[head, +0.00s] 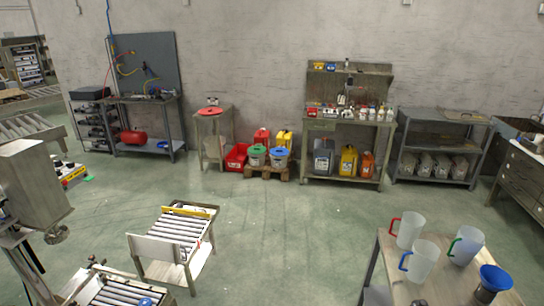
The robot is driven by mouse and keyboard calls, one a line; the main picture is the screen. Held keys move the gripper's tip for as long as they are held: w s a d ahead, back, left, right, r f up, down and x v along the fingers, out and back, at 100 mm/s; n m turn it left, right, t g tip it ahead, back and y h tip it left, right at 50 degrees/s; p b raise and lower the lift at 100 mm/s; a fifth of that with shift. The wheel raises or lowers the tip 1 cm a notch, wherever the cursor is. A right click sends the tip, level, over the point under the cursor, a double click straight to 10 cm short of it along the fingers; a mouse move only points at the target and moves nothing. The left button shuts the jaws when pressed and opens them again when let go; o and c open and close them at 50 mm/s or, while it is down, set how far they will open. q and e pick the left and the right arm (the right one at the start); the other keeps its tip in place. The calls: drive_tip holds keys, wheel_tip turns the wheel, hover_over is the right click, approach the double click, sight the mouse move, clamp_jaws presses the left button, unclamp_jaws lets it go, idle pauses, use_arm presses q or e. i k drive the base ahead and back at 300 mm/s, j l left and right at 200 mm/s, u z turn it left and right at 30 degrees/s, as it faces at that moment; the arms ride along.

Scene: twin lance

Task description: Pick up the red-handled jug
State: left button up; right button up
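The red-handled jug (410,231) is a translucent whitish jug standing upright near the far left edge of the wooden-topped table (397,285) at the lower right. Its red handle points left. A blue-handled jug (425,262) stands in front of it, and a green-handled jug (468,246) stands to its right. These jugs are close together, and I cannot tell the exact gaps. Neither of my grippers is in the head view.
A blue funnel (495,278) is at the table's right front. A small roller stand (183,228) is on the open green floor (290,235) to the left. Workbenches, including one with bottles (345,125), line the back wall.

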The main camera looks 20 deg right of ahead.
sight(413, 223)
drive_tip(key=i+z, duration=0.6)
drive_tip(key=z, duration=0.2)
drive_tip(key=i+z, duration=0.4)
drive_tip(key=i+j+z, duration=0.2)
drive_tip(key=z, duration=0.2)
